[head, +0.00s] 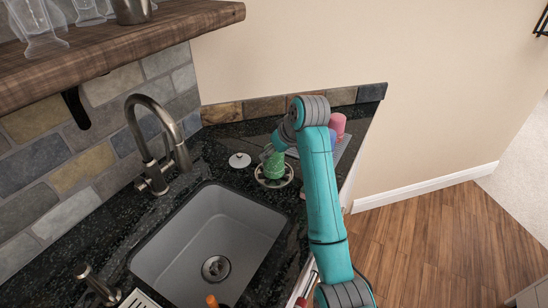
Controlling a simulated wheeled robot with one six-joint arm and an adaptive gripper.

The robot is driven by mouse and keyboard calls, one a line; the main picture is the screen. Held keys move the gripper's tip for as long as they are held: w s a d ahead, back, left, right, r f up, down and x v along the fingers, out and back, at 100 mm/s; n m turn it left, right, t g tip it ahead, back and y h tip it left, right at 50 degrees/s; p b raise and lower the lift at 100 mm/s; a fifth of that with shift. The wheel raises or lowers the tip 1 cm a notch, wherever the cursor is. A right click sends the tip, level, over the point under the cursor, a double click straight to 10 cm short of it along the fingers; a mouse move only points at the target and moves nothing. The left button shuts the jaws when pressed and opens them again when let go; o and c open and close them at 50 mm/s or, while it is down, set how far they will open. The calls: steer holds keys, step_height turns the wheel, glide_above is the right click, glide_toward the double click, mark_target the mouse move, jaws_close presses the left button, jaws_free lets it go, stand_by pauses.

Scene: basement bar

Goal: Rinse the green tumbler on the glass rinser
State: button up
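The green tumbler (275,165) is at the glass rinser (273,182), a round ringed fitting in the black counter right of the sink. The tumbler looks narrower at its top. I cannot tell whether it rests on the rinser or is held just above it. My gripper (268,153) is at the tumbler's upper part, reaching in from the right. The fingers are small and partly hidden by my wrist, so their grip does not show clearly.
A grey sink (190,235) and curved faucet (150,140) lie left of the rinser. A pink tumbler (338,124) and a partly hidden blue tumbler (332,138) stand on a grey mat (345,147). A wooden shelf (120,50) with glassware overhangs upper left.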

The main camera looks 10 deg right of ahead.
steer(key=shift+r, duration=3.5)
